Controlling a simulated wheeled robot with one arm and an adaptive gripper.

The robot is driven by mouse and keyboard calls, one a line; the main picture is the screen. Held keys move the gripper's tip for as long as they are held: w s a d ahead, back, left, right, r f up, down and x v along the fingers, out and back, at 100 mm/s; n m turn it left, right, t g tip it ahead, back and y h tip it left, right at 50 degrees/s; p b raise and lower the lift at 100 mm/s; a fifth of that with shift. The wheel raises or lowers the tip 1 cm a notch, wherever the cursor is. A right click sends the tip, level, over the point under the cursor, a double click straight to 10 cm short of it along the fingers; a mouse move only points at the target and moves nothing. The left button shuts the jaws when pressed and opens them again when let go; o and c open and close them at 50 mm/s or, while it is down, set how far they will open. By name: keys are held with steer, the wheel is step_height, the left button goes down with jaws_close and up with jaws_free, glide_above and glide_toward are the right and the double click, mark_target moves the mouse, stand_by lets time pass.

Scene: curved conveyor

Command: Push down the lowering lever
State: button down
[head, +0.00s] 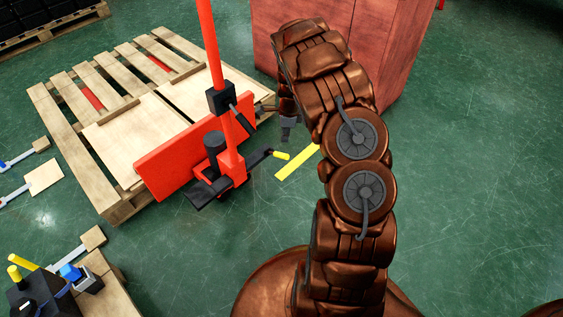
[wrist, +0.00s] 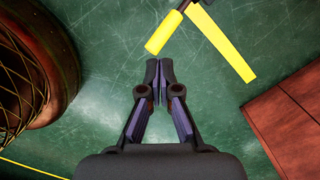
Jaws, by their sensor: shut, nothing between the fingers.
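A red pallet jack (head: 229,158) with a tall red mast stands at a wooden pallet. From its base a black lever with a yellow tip (head: 281,155) sticks out to the right. That yellow tip also shows in the wrist view (wrist: 163,33), just ahead of my fingertips. My gripper (head: 287,138) is near the lever and partly hidden by my arm. In the wrist view my gripper (wrist: 158,66) has its fingertips together, with nothing between them. A gap shows between the fingertips and the yellow tip; I cannot tell their height difference.
A yellow floor strip (head: 297,163) lies beside the lever. The wooden pallet (head: 119,207) is behind the jack. A large red box (head: 402,45) stands at the back. Another machine with yellow tips (head: 30,295) is at lower left. Green floor is clear at right.

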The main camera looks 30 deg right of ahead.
mark_target(284, 157)
steer(key=shift+w+d+f, duration=0.15)
steer(key=shift+w+f, duration=0.05)
steer(key=shift+f, duration=0.6)
steer(key=shift+f, duration=0.1)
steer(key=shift+w+a+f+b, duration=0.15)
steer(key=shift+f+b, duration=0.6)
steer(key=shift+f, duration=0.95)
steer(key=shift+a+f+b, duration=0.15)
steer(key=shift+f+b, duration=0.6)
steer(key=shift+f, duration=0.95)
steer(key=shift+f+b, duration=0.45)
steer(key=shift+f, duration=1.75)
steer(key=shift+d+r, duration=0.1)
